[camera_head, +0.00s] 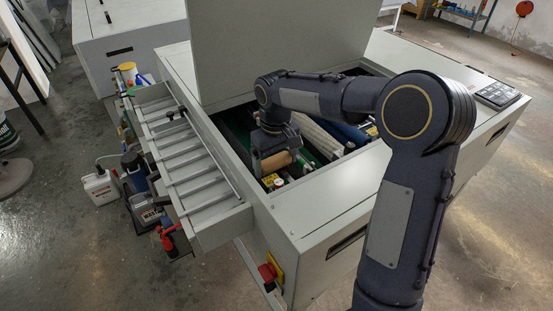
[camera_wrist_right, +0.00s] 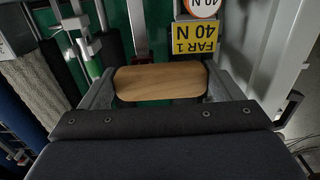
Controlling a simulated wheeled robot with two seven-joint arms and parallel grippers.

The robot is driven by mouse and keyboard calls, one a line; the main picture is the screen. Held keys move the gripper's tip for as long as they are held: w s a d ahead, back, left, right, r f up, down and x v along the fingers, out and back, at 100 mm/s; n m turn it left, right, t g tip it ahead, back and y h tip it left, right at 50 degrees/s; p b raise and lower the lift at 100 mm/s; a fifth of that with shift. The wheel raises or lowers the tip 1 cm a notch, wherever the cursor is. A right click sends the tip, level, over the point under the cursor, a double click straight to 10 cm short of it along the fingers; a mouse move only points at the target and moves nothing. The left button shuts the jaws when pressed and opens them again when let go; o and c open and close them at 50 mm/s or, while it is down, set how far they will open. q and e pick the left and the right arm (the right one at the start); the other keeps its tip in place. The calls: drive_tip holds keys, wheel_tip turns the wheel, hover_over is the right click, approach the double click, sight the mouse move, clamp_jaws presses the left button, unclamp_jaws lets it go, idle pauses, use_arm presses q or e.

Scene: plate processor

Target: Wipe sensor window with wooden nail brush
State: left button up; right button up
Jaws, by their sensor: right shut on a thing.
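The wooden nail brush (camera_head: 276,162) is a light-brown block held low inside the open machine bay. In the right wrist view the brush (camera_wrist_right: 160,82) lies crosswise between my gripper's two fingers, its wooden back facing the camera. My right gripper (camera_head: 274,165) is shut on it and reaches down into the bay; in the wrist view the fingers (camera_wrist_right: 158,92) press on both ends. The bristles are hidden under the wood. I cannot make out the sensor window for certain. My left gripper is not in view.
The plate processor (camera_head: 331,199) has its lid (camera_head: 273,45) raised, with rollers inside. A yellow label (camera_wrist_right: 195,38) sits just beyond the brush. An open side drawer (camera_head: 215,211) sticks out left. Bottles, including a white canister (camera_head: 100,188), stand on the floor.

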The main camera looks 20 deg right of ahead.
drive_tip(key=shift+a+r+p, duration=0.25)
drive_tip(key=shift+r+p, duration=0.1)
drive_tip(key=shift+r, duration=0.9)
drive_tip(key=shift+d+r+p, duration=0.35)
drive_tip(key=shift+r+p, duration=0.2)
drive_tip(key=shift+p, duration=0.1)
wheel_tip(320, 180, up, 2)
drive_tip(key=shift+a+r+p, duration=0.15)
drive_tip(key=shift+r+p, duration=0.05)
drive_tip(key=shift+p, duration=0.7)
drive_tip(key=shift+r+p, duration=0.85)
drive_tip(key=shift+r, duration=0.15)
